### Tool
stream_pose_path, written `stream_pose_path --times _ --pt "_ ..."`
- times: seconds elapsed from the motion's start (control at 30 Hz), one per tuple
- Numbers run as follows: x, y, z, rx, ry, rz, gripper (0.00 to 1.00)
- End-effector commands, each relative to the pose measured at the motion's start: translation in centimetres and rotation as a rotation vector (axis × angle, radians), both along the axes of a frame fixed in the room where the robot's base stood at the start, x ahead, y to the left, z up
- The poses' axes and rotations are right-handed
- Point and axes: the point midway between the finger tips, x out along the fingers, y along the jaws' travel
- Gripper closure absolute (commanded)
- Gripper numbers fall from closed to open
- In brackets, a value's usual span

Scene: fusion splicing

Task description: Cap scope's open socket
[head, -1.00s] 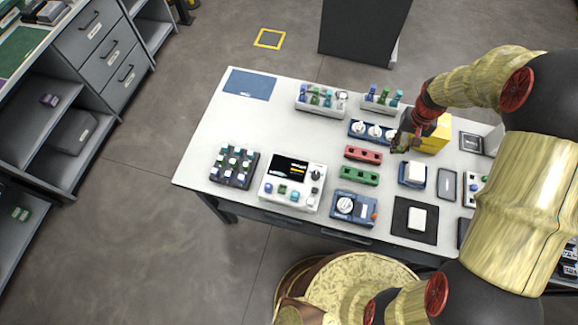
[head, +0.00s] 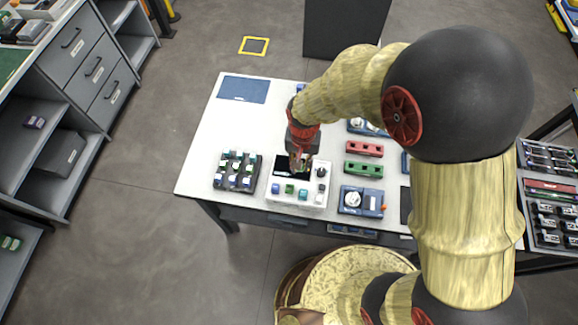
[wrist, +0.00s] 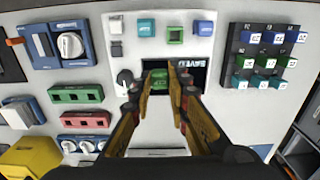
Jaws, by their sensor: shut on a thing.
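The scope (head: 312,199) is a white box with a dark screen, on the table in the head view. In the wrist view its screen (wrist: 201,78) is partly behind my fingers. A row at its edge shows a white-topped piece (wrist: 116,25), a teal one (wrist: 146,27), a green square (wrist: 175,35) with a darker middle, and a blue one (wrist: 204,28). My gripper (head: 299,164) is above the screen. In the wrist view my gripper (wrist: 160,90) is shut on a small green cap (wrist: 159,79), partly hidden by the fingers. It appears apart from the row.
A dark rack of capped pieces (head: 238,170) stands left of the scope. A blue device with a white dial (head: 361,201) and red (head: 364,149) and green (head: 364,169) blocks stand to its right. A blue mat (head: 243,90) lies at the back left; the table near it is clear.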

Motion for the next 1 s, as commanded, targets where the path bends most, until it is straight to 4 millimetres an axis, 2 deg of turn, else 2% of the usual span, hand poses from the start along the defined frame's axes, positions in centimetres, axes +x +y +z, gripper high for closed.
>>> stream_pose_path --times 0.03,0.1,0.23,0.47,0.8,1.0 --pt "-1.3 1.0 1.0 0.0 0.001 0.004 1.0" --pt "-2.5 2.0 1.5 0.0 0.001 -0.004 1.0" --pt "-3.9 2.9 1.8 -0.001 0.001 -0.012 1.0" --pt "-4.2 3.0 0.7 -0.001 0.001 -0.018 1.0" --pt "-4.2 3.0 -2.9 -0.001 0.001 -0.017 1.0" --pt "-4.1 3.0 -3.6 0.0 0.001 -0.017 1.0"
